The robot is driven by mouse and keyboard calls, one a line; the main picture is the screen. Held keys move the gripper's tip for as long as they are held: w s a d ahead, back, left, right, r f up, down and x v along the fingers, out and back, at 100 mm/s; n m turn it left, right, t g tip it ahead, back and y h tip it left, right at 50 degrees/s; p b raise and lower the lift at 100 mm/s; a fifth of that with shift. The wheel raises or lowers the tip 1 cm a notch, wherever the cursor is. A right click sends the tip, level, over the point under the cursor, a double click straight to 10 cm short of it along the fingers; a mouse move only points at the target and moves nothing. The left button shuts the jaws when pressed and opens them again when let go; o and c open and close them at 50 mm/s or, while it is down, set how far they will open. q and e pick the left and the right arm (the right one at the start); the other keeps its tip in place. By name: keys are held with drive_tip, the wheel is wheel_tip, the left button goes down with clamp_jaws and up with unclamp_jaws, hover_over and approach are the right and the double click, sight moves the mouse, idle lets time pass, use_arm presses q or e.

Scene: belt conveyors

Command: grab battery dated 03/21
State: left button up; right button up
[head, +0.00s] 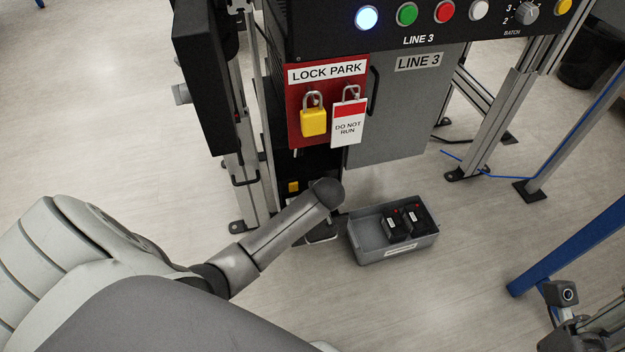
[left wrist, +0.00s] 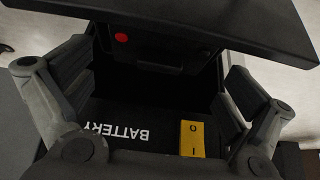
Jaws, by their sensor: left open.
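Two black batteries (head: 404,222) with red dots and white labels lie in a grey bin on the floor. Their dates are too small to read. My left arm reaches to the low black opening under the lock board; its gripper is mostly hidden by the arm in the head view. In the left wrist view my left gripper (left wrist: 155,80) is open, fingers apart, in front of a dark bay lettered BATTERY (left wrist: 117,132). A black block with a red dot (left wrist: 150,47) shows at the bay; I cannot tell whether it is a battery. My right wrist is at the lower right, fingers unclear.
The grey bin (head: 395,255) stands right of the bay. A yellow switch (left wrist: 192,139) sits beside the lettering. Above are the red LOCK PARK board (head: 298,100) with a yellow padlock (head: 313,122) and a grey LINE 3 cabinet (head: 410,115). Floor before the bin is clear.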

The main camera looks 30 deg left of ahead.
use_arm(q)
drive_tip(key=b+x, duration=0.1)
drive_tip(key=x, duration=0.2)
drive_tip(key=shift+d, duration=0.1)
drive_tip(key=shift+r, duration=0.1)
drive_tip(key=c, duration=1.6)
drive_tip(key=shift+r, duration=0.15)
drive_tip(key=shift+c, duration=0.5)
